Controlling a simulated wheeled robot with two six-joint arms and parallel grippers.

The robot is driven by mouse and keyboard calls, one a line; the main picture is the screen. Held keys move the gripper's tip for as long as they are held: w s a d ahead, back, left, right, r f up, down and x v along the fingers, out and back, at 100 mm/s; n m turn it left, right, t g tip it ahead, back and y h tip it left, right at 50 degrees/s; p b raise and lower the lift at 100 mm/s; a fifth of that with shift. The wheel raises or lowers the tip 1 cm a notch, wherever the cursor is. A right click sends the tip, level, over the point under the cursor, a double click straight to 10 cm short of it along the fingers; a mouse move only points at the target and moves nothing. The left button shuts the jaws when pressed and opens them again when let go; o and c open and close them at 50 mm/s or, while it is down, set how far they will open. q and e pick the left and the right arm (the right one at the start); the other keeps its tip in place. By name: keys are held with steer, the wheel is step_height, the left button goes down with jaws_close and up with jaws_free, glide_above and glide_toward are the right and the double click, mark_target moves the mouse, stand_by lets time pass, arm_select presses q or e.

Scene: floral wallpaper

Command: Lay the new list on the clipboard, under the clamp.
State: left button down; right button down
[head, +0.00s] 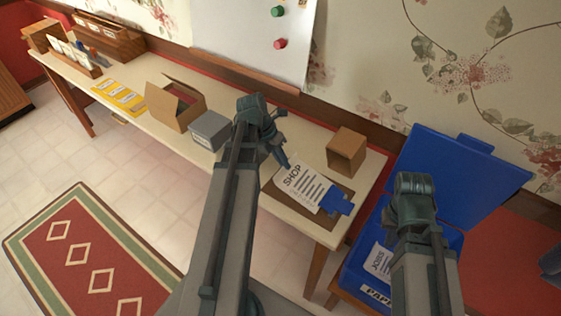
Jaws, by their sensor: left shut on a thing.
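The white list headed SHOP (305,187) lies over the brown clipboard (342,188) at the near end of the long table. Its right end meets the blue clamp (338,203); I cannot tell whether it is under it. My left gripper (287,163) is at the list's upper left edge, shut on the list. My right gripper (415,190) is over the blue bin; its fingers are hidden. Another sheet headed JOBS (380,260) is in that bin.
The blue bin (352,268) has its lid (460,175) raised. A brown box (346,150) stands behind the clipboard. A grey box (208,130), an open carton (175,108) and yellow cards (120,97) are farther left on the table (150,128).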

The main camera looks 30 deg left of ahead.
arm_select(q)
steer(key=shift+a+f+h+b, duration=0.25)
steer(key=shift+f+h+b, duration=0.15)
steer(key=shift+f+b, duration=0.35)
steer(key=shift+a+f+h+b, duration=0.2)
steer(key=shift+f+h+b, duration=0.2)
steer(key=shift+f+b, duration=0.3)
steer(key=shift+r, duration=0.1)
steer(key=c, duration=0.9)
jaws_free()
steer(key=shift+r, duration=0.1)
steer(key=p+v, duration=1.1)
steer(key=v, duration=0.2)
steer(key=shift+a+r+p, duration=0.2)
steer(key=shift+r+p, duration=0.05)
steer(key=shift+p, duration=0.1)
